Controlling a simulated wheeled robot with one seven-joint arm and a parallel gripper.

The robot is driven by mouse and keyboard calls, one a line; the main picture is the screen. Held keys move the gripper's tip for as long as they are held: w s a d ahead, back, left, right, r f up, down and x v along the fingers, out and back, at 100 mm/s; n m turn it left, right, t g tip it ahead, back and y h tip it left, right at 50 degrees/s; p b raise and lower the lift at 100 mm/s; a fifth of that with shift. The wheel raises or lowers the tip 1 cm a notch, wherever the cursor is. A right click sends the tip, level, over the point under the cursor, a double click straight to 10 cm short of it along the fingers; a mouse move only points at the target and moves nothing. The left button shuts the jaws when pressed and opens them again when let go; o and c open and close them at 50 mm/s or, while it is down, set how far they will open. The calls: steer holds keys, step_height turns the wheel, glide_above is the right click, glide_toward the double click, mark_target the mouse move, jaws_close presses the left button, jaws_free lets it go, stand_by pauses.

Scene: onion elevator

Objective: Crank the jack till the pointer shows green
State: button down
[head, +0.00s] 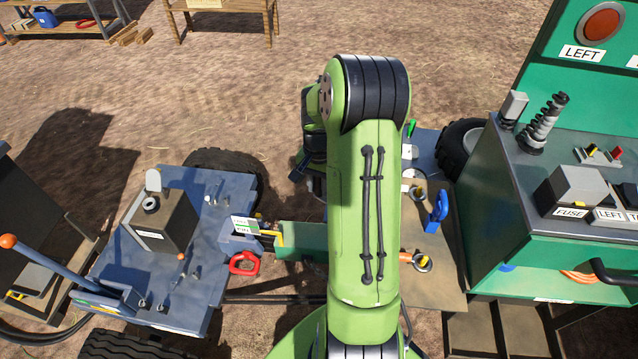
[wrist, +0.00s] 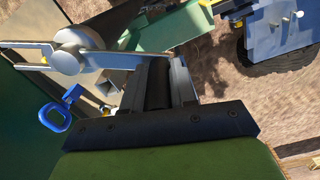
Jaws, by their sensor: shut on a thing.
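In the wrist view, my gripper (wrist: 168,78) has its dark fingers at the end of a grey crank (wrist: 100,53), shut on its handle. The handle itself is mostly hidden between the fingers. The crank has a round hub (wrist: 68,60), and its bars reach left and right from there. In the head view, my green arm covers the gripper, the crank and most of the jack. I cannot make out the pointer or its green mark in either view.
A blue-grey trailer (head: 205,215) with a red handle (head: 244,264) stands left. A green machine (head: 500,235) stands right. A blue ring handle (head: 437,208) sits close right of my arm; a similar blue handle (wrist: 56,116) shows in the wrist view. Bare ground lies behind.

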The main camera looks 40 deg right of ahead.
steer(key=d+m, duration=0.4)
steer(key=shift+d, duration=0.15)
steer(key=c, duration=0.9)
jaws_free()
steer(key=shift+r, duration=0.1)
step_height(320, 180, up, 16)
steer(key=p, duration=0.2)
steer(key=shift+f, duration=0.2)
